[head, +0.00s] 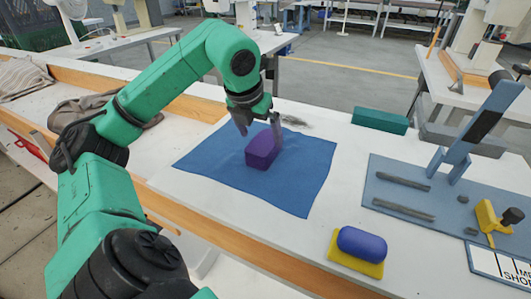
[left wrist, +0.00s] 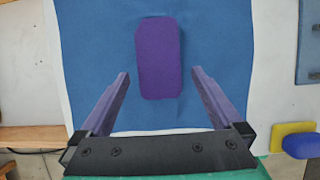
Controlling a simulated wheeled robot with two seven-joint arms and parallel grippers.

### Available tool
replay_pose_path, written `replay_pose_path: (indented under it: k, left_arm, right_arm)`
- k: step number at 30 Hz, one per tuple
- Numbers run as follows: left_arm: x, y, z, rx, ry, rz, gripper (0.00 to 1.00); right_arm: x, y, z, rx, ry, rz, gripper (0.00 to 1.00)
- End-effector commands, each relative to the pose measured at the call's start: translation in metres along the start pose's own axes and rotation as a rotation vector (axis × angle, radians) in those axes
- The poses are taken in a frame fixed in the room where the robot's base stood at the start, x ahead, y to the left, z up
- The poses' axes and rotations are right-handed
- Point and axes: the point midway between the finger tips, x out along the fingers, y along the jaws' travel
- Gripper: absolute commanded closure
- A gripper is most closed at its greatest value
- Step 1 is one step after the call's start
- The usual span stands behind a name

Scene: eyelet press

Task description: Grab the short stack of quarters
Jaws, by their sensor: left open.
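A purple block with rounded corners (head: 262,153) lies on a blue cloth (head: 305,175) on the white table. I see no coins, and I cannot tell whether this block is the stack of quarters. My left gripper (head: 258,128) is open over the block, with its fingers pointing down. In the left wrist view the purple block (left wrist: 159,55) shows ahead of the two spread fingers (left wrist: 161,74), roughly centred between them, with nothing held. Whether the fingertips reach down beside the block is unclear. My right gripper is not in view.
A blue rounded piece (head: 362,243) sits on a yellow block (head: 355,258) near the front edge. A teal box (head: 379,120) stands behind. At right, a blue board (head: 400,176) bears grey strips, a press-like stand (head: 468,135) and a yellow tool (head: 490,220).

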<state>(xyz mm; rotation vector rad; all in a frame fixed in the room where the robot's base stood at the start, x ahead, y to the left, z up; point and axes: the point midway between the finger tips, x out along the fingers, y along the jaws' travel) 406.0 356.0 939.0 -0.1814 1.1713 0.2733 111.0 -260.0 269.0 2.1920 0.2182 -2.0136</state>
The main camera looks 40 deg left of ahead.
Motion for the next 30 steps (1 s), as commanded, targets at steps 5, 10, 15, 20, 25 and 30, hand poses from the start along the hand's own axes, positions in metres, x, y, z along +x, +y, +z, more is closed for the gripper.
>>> replay_pose_path:
  k: [5,10,15,20,25,30]
  left_arm:
    - [0.026,0.001,0.002,0.000,0.003,-0.003,0.00]
    - [0.056,0.002,0.005,0.001,0.002,-0.002,0.00]
    - [0.059,0.002,0.006,0.002,-0.002,-0.003,0.00]
    - [0.059,0.002,0.006,0.002,-0.001,-0.003,0.34]
    - [0.058,0.002,0.006,0.002,-0.002,-0.003,0.88]
    - [0.058,0.002,0.006,0.002,-0.002,-0.003,0.88]
  right_arm:
    - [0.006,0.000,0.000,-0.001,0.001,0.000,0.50]
    - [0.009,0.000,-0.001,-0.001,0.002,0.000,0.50]
    - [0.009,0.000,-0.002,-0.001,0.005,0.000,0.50]
    - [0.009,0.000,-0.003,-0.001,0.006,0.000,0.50]
    - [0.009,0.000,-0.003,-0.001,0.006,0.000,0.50]
    - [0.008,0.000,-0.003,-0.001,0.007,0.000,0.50]
